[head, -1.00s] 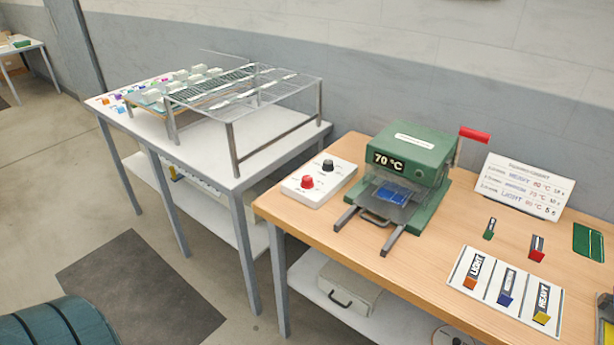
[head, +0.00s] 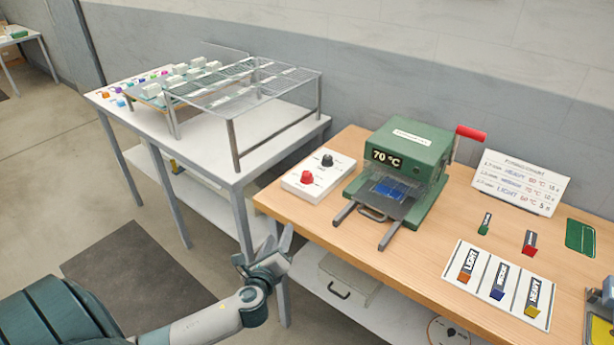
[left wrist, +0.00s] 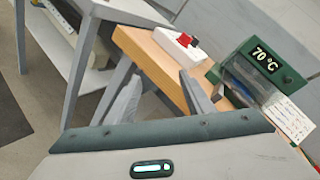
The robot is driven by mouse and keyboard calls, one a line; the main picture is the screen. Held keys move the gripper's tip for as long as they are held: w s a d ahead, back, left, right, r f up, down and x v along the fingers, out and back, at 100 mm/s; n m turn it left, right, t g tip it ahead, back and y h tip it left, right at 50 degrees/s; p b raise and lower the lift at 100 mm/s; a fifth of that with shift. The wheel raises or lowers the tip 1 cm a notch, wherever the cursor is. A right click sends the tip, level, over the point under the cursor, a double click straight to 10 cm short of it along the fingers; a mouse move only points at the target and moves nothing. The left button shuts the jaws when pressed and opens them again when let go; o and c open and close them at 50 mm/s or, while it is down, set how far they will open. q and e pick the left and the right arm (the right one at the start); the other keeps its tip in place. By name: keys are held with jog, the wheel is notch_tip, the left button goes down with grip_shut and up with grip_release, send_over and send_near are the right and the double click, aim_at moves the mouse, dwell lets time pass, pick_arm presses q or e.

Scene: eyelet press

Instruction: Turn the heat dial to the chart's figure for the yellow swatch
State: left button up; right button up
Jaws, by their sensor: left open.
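The control box (head: 319,176) on the wooden table carries a red dial (head: 307,177) in front and a black dial (head: 327,160) behind. The green press (head: 412,155) beside it displays 70 °C. The chart (head: 520,183) stands at the back; its heavy, medium and light rows carry °C figures too small to read surely. The yellow swatch (head: 532,311) lies on the card's strip marked HEAVY. My left gripper (head: 270,248) is open and empty, below and in front of the table's left edge, apart from the dials. The red dial also shows in the left wrist view (left wrist: 187,39). My right gripper is not seen.
The swatch card (head: 497,284) also holds orange and blue swatches. The press's rails (head: 391,236) and red lever (head: 470,132) stick out. A wire rack (head: 245,85) stands on the grey table at left. Open floor lies between my base and the tables.

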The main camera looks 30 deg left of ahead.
aim_at(305, 180)
pick_arm(q)
jog(key=w+a+r+m+t+h, duration=0.1)
jog(key=w+m, duration=0.1)
jog(key=m, duration=0.1)
jog(key=w+a+r+m+t+h, duration=0.1)
jog(key=w+m, duration=0.1)
jog(key=m, duration=0.2)
jog(key=w+r+m+t+h, duration=0.1)
jog(key=w+m, duration=0.1)
jog(key=m, duration=0.2)
jog(key=shift+w+a+r, duration=0.3)
jog(key=shift+w+a, duration=0.05)
jog(key=shift+a, duration=0.05)
jog(key=shift+w, duration=0.15)
jog(key=w+a, duration=0.1)
jog(key=w, duration=0.4)
jog(key=w+a, duration=0.1)
jog(key=w, duration=0.5)
jog(key=w+a+p, duration=0.1)
jog(key=w, duration=0.4)
jog(key=shift+w, duration=0.4)
jog(key=c, duration=1)
